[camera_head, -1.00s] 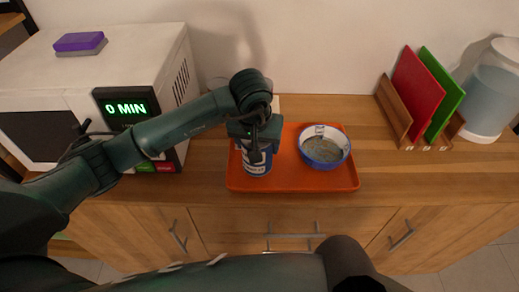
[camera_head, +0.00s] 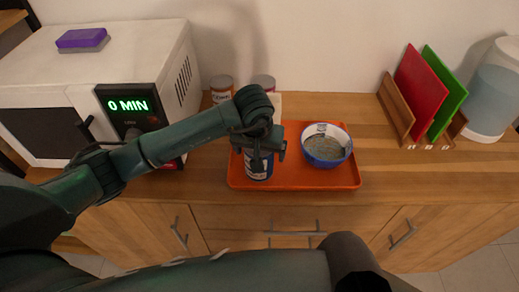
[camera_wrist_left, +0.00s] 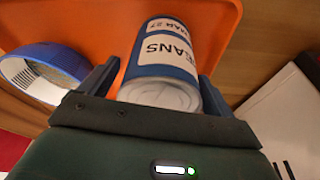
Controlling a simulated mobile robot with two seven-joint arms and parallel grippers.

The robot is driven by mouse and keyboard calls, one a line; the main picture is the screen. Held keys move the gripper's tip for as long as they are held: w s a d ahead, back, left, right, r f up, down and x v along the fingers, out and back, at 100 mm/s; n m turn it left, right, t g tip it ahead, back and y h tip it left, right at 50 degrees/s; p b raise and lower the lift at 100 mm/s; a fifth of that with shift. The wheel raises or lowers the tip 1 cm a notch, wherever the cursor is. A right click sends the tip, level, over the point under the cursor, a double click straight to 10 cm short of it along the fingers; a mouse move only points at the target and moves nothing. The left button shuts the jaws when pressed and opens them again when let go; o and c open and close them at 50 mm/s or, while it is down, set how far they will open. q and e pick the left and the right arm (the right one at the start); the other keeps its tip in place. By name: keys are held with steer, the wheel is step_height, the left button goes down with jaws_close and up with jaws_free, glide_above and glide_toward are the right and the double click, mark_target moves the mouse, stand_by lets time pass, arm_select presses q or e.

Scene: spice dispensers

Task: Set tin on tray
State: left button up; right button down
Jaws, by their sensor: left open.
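A blue tin with white labels (camera_head: 259,170) stands on the left part of the orange tray (camera_head: 297,178). In the left wrist view the tin (camera_wrist_left: 168,52) shows its silver lid towards me. My left gripper (camera_head: 259,152) is above the tin in the head view. In the left wrist view its fingers (camera_wrist_left: 158,85) are open, one on each side of the tin, with gaps beside it. The orange tray (camera_wrist_left: 100,22) shows under the tin there. My right gripper cannot be made out.
A blue and white bowl (camera_head: 326,146) sits on the tray, right of the tin. Two lidded containers (camera_head: 221,90) (camera_head: 263,83) stand behind the arm. A microwave (camera_head: 150,60) is at left, cutting boards (camera_head: 417,90) at right. The counter right of the tray is clear.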

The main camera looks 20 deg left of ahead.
arm_select(q)
steer(key=shift+r, duration=0.1)
steer(key=shift+r, duration=0.3)
steer(key=v, duration=1.1)
steer(key=shift+s+r+b, duration=0.1)
steer(key=shift+r+b, duration=0.2)
